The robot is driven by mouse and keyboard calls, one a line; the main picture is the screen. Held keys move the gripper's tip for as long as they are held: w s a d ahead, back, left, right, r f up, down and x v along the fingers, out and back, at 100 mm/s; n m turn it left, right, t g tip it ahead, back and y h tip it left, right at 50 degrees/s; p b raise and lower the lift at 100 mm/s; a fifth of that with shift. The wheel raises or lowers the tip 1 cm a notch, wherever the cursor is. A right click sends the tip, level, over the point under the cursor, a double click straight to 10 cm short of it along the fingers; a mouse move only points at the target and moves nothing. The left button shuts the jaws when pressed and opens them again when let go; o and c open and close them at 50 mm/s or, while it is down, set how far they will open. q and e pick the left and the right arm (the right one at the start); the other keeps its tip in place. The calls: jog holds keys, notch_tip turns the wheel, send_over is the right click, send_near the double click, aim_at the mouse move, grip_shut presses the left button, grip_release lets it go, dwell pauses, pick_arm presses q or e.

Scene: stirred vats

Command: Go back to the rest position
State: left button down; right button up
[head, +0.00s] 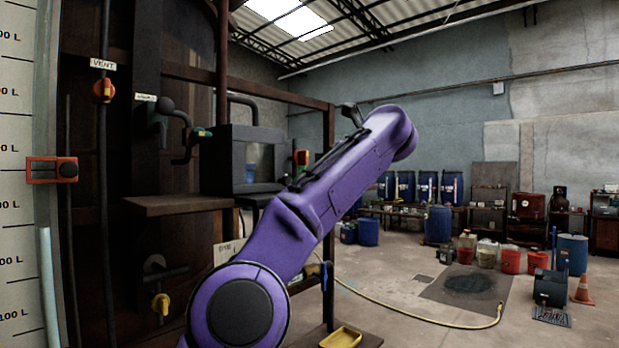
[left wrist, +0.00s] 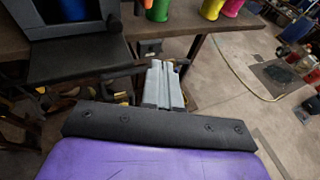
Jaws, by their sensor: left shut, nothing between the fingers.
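My left gripper (left wrist: 165,85) shows in the left wrist view as two grey fingers lying close together. It is shut and empty, beyond a black bar and the purple wrist. Its fingertips are near the edge of a dark bench (left wrist: 95,50), apparently with nothing held. In the head view a purple arm of mine rises from the bottom middle to the upper right, and no gripper fingers can be made out there. My right gripper is in neither view.
A dark rack with a shelf (head: 175,204), a VENT valve (head: 103,90) and a black box (head: 243,160) stands at left. A yellow tray (head: 341,338) is low in front. Coloured cups (left wrist: 211,8) stand on the bench.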

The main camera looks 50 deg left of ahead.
pick_arm(q)
jog(key=shift+d+r, duration=0.25)
jog(key=shift+d, duration=0.3)
jog(key=shift+d+r, duration=0.2)
jog(key=shift+d, duration=0.35)
